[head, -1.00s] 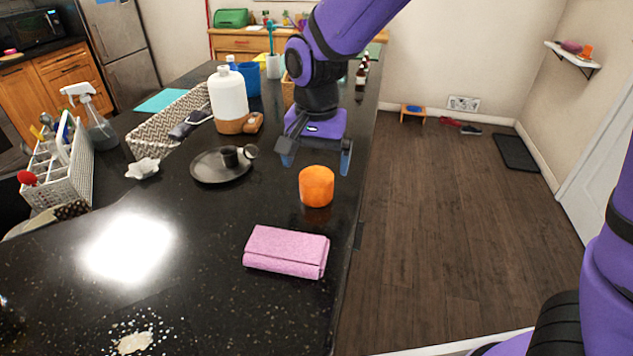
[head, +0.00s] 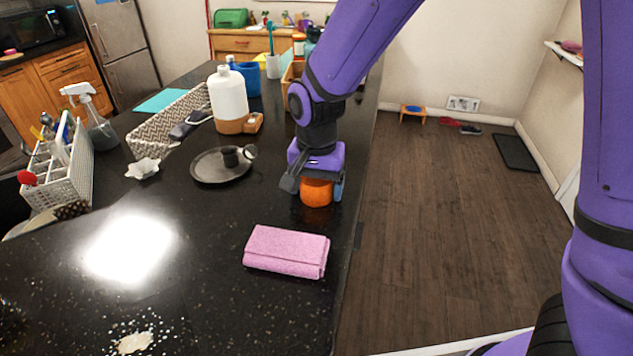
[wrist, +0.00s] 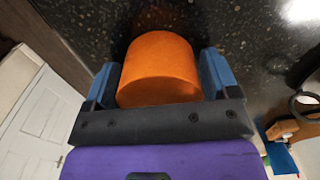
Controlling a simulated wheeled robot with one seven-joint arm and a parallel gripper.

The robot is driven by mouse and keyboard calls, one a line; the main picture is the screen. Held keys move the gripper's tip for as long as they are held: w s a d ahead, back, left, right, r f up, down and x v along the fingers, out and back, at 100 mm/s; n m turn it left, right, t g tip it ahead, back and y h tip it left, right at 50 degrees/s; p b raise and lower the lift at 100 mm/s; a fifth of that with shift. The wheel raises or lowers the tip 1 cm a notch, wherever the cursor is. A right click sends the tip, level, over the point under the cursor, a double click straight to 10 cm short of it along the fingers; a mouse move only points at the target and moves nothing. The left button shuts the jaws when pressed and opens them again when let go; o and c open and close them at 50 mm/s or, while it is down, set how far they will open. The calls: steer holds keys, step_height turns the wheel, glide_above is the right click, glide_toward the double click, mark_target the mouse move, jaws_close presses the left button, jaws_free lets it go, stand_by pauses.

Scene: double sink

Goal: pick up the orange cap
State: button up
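The orange cap (head: 317,193) stands on the dark speckled counter near its right edge, behind the pink folded cloth. My gripper (head: 317,192) is over it, pointing down, with one finger on each side. In the wrist view the orange cap (wrist: 159,70) sits between the two blue fingers of my gripper (wrist: 160,85). The fingers are spread apart, and a narrow gap seems to show on each side of the cap. The upper part of the cap is hidden by my gripper in the head view.
The pink cloth (head: 287,251) lies in front of the cap. A white bottle (head: 228,97) stands behind the plate. The counter's right edge drops to the wooden floor (head: 450,230).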

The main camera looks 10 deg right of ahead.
steer(key=c, duration=0.5)
